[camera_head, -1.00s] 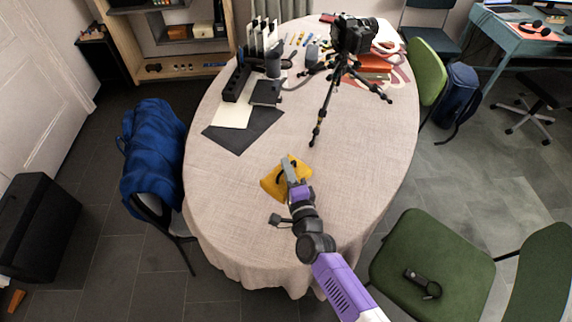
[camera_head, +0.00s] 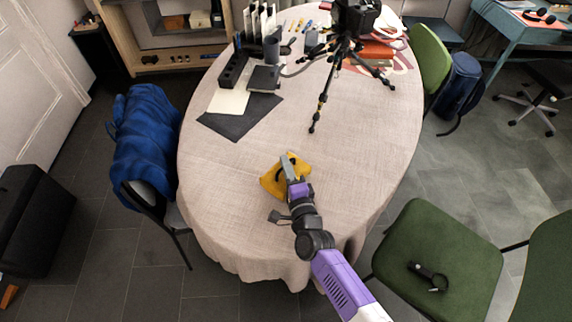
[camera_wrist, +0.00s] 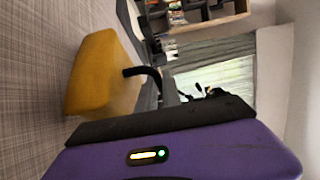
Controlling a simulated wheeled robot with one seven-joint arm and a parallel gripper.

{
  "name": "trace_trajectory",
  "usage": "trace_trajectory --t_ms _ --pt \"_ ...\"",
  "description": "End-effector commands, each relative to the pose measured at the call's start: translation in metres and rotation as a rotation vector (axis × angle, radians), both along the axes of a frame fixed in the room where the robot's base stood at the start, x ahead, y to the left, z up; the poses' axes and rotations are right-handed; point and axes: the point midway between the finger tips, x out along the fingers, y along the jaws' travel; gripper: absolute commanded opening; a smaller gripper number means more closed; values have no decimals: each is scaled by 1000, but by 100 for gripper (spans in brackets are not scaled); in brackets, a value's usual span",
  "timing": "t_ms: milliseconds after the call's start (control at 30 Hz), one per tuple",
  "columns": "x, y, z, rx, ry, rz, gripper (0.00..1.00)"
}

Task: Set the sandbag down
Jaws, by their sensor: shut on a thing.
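The sandbag is yellow with a dark strap handle; in the head view the sandbag (camera_head: 270,181) is at the near middle of the oval table (camera_head: 225,220). My gripper (camera_head: 289,168) is shut on it, reaching in from the lower right and hiding part of it. In the wrist view the sandbag (camera_wrist: 103,72) is beside the dark finger, with its black handle (camera_wrist: 146,74) curving toward the gripper. The bag is at or very near the cloth; I cannot tell if it fully rests there.
A black tripod with a camera (camera_head: 340,70) stands at the table's back right. A dark mat (camera_head: 241,118), a notebook (camera_head: 265,78) and desk items lie at the back left. Chairs stand around; a green one (camera_head: 437,255) is at the right. The cloth around the bag is clear.

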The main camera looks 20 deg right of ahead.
Motion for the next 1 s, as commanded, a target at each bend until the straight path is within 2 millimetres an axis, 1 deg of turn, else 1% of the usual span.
trace_trajectory --t_ms 33,167,967,1000 --pt "1 0 4 -1 -6 -1 0" --pt "1 0 3 -1 -6 -1 0" --pt "1 0 -9 -1 -6 -1 0" --pt "1 0 -8 -1 -6 -1 15"
